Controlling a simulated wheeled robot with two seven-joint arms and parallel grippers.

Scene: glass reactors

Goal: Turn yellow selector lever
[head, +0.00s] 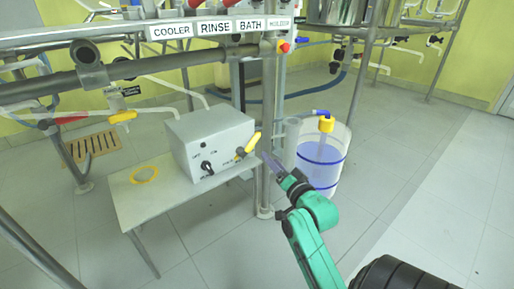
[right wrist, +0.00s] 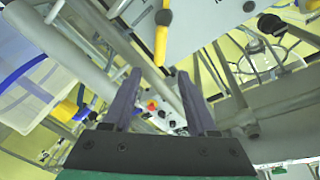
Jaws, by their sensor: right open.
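The yellow selector lever (head: 249,145) sits on the front panel of a grey control box (head: 212,128), at the panel's right side. It slants up to the right. The lever also shows in the right wrist view (right wrist: 161,42), at the top, beyond the fingertips and apart from them. My right gripper (head: 268,158) is just right of the lever, near the metal post. In the right wrist view my right gripper (right wrist: 158,85) is open, with nothing between its two fingers. My left gripper is in neither view.
The box stands on a small grey table (head: 165,200) with a yellow ring (head: 144,175) on it. A black knob (head: 206,166) is left of the lever. A vertical post (head: 266,190) and a clear bucket (head: 322,165) stand right of the box.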

